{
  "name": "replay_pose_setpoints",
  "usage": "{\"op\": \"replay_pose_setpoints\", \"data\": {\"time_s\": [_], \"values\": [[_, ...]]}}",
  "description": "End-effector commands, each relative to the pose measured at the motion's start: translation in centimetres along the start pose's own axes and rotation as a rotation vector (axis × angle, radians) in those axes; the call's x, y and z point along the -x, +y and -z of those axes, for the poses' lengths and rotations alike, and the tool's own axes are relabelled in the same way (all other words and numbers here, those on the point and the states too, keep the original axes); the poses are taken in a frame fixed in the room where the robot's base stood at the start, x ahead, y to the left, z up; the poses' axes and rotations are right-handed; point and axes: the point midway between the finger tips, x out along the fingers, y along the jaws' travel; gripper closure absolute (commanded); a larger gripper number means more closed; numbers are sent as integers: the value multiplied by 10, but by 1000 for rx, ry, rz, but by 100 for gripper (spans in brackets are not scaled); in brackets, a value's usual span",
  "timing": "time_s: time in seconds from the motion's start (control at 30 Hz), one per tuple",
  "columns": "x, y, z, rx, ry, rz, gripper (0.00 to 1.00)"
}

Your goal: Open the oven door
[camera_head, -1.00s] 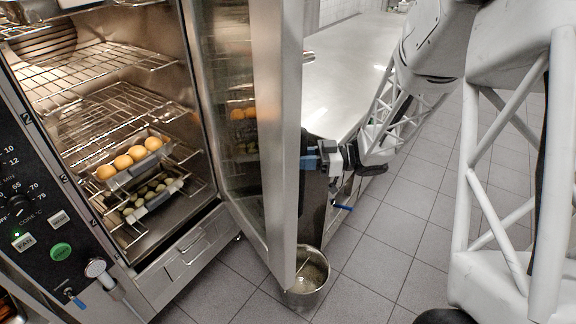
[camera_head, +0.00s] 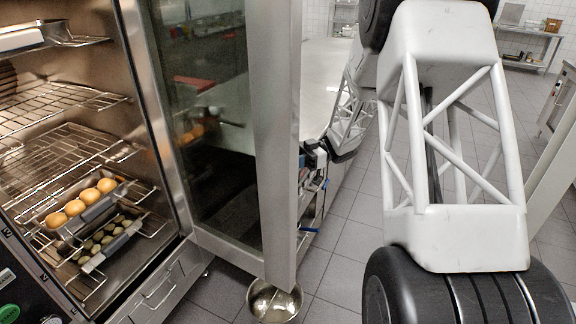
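The oven door (camera_head: 273,150) stands open, swung out from the oven (camera_head: 155,110) on the left. Its glass pane (camera_head: 205,120) faces the oven's inside. My gripper (camera_head: 304,158) is at the outer side of the door's free edge, partly hidden behind it. Its fingers are too small and covered to tell whether they are open or shut, or whether they touch the door. The door's handle is hidden from this side.
Wire racks (camera_head: 65,105) in the oven carry a tray of round orange-brown items (camera_head: 75,207) and a tray of small dark items (camera_head: 100,242). A metal bowl (camera_head: 274,302) sits on the tiled floor below the door's edge. A steel counter (camera_head: 325,75) stands behind.

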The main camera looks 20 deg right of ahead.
Motion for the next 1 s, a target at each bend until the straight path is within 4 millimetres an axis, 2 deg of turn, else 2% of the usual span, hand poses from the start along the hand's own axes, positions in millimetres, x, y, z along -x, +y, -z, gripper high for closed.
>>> {"op": "replay_pose_setpoints", "data": {"time_s": [0.47, 0.5, 0.53, 1.0], "values": [[2, 3, 1, 1, 0, 8, 100], [2, 3, 1, 1, 0, 8, 72], [2, 3, 1, 2, 0, 8, 68], [8, 3, 1, 2, -1, 7, 66]]}}
